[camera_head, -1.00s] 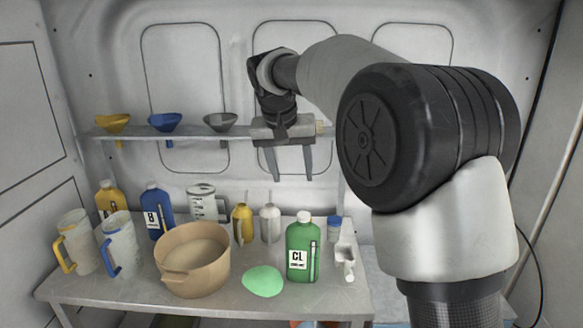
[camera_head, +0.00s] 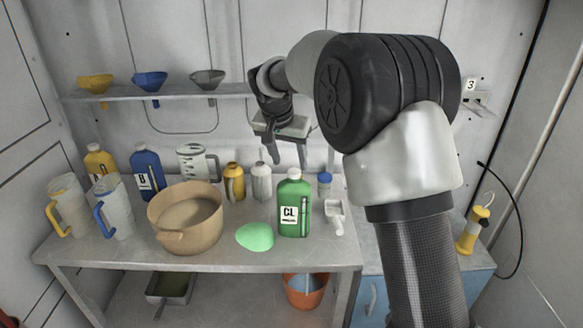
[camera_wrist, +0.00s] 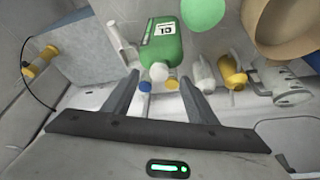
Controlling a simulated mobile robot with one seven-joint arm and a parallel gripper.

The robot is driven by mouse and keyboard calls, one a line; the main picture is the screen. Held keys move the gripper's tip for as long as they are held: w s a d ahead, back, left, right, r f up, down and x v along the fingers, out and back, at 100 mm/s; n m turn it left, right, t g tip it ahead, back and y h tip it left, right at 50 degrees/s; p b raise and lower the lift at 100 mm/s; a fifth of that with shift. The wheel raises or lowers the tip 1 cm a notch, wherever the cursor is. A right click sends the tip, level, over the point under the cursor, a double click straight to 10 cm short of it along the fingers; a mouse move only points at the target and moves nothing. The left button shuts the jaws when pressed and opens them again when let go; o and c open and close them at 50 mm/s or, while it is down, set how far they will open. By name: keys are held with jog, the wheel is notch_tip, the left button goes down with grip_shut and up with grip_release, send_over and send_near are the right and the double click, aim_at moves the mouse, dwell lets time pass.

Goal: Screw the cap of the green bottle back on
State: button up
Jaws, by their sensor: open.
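The green bottle (camera_head: 294,212), labelled CL, stands upright at the right part of the table. Its top is pale; I cannot tell whether this is a cap or the bare neck. The bottle also shows in the wrist view (camera_wrist: 165,47). A small pale round piece (camera_wrist: 172,84) shows beside the bottle's top in the wrist view; I cannot tell if it is the cap. My gripper (camera_head: 287,158) is open and empty, pointing down above and behind the bottle. Its fingers (camera_wrist: 161,80) frame the bottle's top in the wrist view.
A blue-topped jar (camera_head: 324,185) and a white scoop-like piece (camera_head: 335,215) stand right of the bottle. A green rounded piece (camera_head: 255,237) and a tan basin (camera_head: 186,218) are to its left. Yellow (camera_head: 233,183) and silver (camera_head: 261,183) bottles stand behind. A shelf (camera_head: 180,94) holds funnels.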

aim_at(291, 173)
jog(key=shift+x, duration=2.3)
jog(key=c, duration=1.1)
jog(key=m, duration=0.1)
jog(key=m+h+p, duration=0.1)
jog(key=m, duration=0.1)
jog(key=shift+w+a+r, duration=0.15)
jog(key=shift+w+a, duration=0.1)
jog(key=shift+a, duration=0.1)
jog(key=shift+m+g+h+p, duration=0.3)
jog(key=shift+m+g+p, duration=0.2)
jog(key=shift+m, duration=0.6)
